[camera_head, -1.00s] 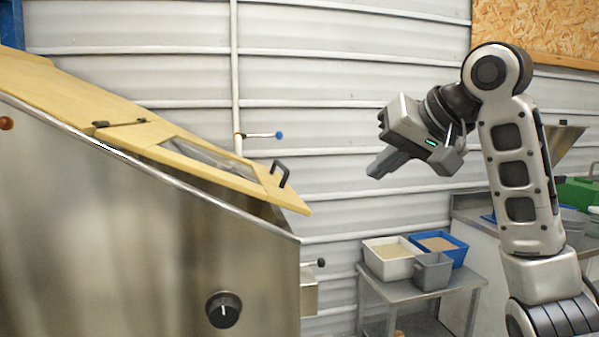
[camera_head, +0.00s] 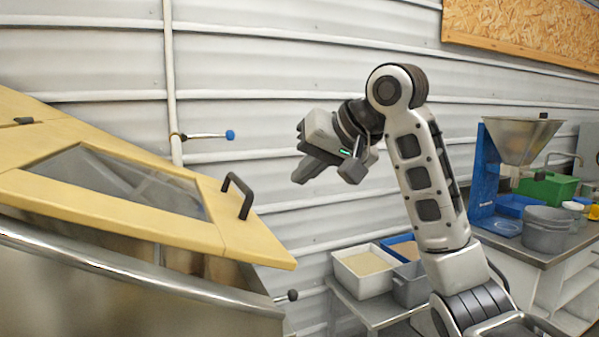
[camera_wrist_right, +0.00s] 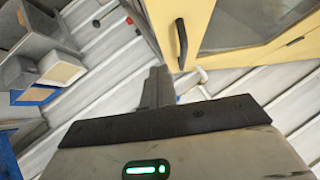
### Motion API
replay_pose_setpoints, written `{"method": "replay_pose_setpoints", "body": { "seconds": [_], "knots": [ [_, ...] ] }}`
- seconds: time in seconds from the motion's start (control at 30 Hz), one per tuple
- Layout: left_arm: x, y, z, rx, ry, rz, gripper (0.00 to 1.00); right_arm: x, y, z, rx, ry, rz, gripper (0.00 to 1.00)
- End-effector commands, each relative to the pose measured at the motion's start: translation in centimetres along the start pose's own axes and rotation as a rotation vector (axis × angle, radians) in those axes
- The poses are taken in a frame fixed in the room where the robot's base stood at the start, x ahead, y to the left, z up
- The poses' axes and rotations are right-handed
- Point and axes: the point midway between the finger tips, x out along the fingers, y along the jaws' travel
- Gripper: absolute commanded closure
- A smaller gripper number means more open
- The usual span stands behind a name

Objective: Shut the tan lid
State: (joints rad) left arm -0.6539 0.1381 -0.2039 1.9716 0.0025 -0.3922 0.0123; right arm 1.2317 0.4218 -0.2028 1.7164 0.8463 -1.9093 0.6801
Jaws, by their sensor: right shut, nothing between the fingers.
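The tan lid (camera_head: 105,222) of the metal hopper (camera_head: 110,305) shows at the left of the head view, with a window in it and a black handle (camera_head: 238,196) near its right end. The lid is partly open; a dark gap shows under its front edge. My right gripper (camera_head: 305,165) is shut and empty, in the air to the right of the handle and apart from it. In the right wrist view the lid (camera_wrist_right: 175,22) and its handle (camera_wrist_right: 181,43) show beyond the fingers (camera_wrist_right: 157,88). My left gripper is not in view.
A low metal table with a white bin (camera_head: 364,272) and a blue bin (camera_head: 404,247) stands below my right arm. A bench with a funnel (camera_head: 520,138) and grey buckets (camera_head: 547,230) is at the right. A blue-tipped lever (camera_head: 208,135) sits on the wall pipe.

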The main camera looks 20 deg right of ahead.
Motion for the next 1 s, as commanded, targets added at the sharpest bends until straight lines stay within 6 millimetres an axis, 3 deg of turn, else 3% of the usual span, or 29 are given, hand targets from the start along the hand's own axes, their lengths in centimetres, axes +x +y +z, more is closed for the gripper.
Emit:
{"method": "replay_pose_setpoints", "body": {
  "seconds": [0.33, 0.4, 0.63, 1.0],
  "knots": [
    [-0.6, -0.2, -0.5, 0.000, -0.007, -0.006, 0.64, 7.4, 0.0, 0.0, 0.001, -0.005, 0.002, 1.00],
    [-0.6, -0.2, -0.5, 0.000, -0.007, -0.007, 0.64, 8.2, 0.0, 1.1, -0.001, -0.005, 0.001, 1.00],
    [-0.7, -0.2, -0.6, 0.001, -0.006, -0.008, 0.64, 9.8, 0.0, 2.6, 0.001, -0.002, 0.000, 1.00],
    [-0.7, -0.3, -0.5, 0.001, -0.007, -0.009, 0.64, 9.9, 0.0, 2.9, 0.001, -0.001, 0.000, 1.00]
  ]
}}
